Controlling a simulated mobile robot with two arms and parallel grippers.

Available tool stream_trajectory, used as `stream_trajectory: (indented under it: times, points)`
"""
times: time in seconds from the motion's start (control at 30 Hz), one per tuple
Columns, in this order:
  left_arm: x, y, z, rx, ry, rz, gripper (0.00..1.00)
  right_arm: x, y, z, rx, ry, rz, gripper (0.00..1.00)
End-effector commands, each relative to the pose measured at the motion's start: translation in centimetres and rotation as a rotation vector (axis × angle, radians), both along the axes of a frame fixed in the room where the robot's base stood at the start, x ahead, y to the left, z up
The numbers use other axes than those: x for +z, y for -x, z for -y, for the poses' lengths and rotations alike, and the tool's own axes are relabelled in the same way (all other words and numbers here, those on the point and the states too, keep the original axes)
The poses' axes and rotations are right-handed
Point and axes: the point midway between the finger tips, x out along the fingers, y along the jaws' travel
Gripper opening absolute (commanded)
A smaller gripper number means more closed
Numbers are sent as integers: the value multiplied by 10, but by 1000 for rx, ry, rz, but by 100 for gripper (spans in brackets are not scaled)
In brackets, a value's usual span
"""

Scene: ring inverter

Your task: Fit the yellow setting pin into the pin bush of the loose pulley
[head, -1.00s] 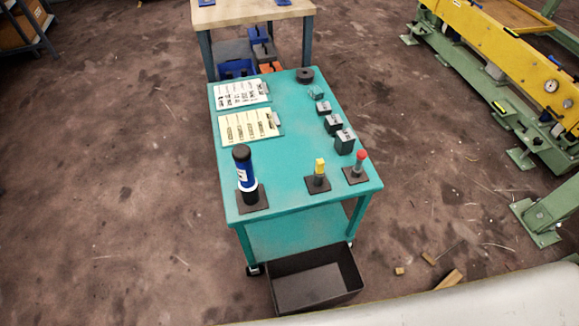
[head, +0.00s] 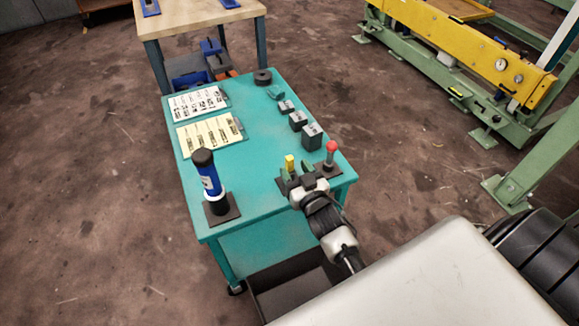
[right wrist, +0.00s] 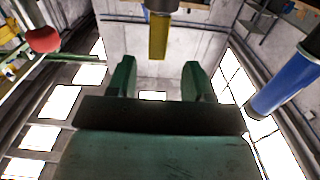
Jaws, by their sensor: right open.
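The yellow setting pin (head: 290,162) stands upright on the near part of the teal cart, between the blue cylinder and the red-knobbed piece. My right gripper (head: 296,173) is at the pin, coming from the near right. In the right wrist view its two green fingers (right wrist: 156,80) are apart with nothing between them. The yellow pin (right wrist: 158,38) shows there just beyond the fingertips, roughly in line with the gap. The pin's stand is mostly hidden by the gripper in the head view. I cannot make out the loose pulley or its pin bush. My left gripper is not in view.
The teal cart (head: 250,130) also holds a blue cylinder (head: 208,175), a red-knobbed piece (head: 331,150), dark blocks (head: 311,137), clipboards (head: 210,135) and a black ring (head: 262,77). A dark bin (head: 285,290) sits below. A yellow-green machine (head: 470,55) stands at right.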

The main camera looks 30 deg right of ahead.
Motion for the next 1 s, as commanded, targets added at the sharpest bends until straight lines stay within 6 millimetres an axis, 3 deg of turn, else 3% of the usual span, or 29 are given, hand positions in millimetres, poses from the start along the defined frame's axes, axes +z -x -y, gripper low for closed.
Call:
stream_trajectory:
  times: [0.23,0.5,0.8,0.83,1.0]
  points:
    - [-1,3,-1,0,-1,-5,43,-1,-21,2,0,2,-2,51]
    - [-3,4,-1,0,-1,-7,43,-3,-59,7,0,1,-2,51]
    - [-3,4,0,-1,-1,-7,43,-3,-65,8,0,1,-3,51]
    - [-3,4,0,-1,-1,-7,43,-3,-65,8,0,1,-3,50]
    - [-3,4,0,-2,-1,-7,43,-3,-65,8,0,1,-3,24]
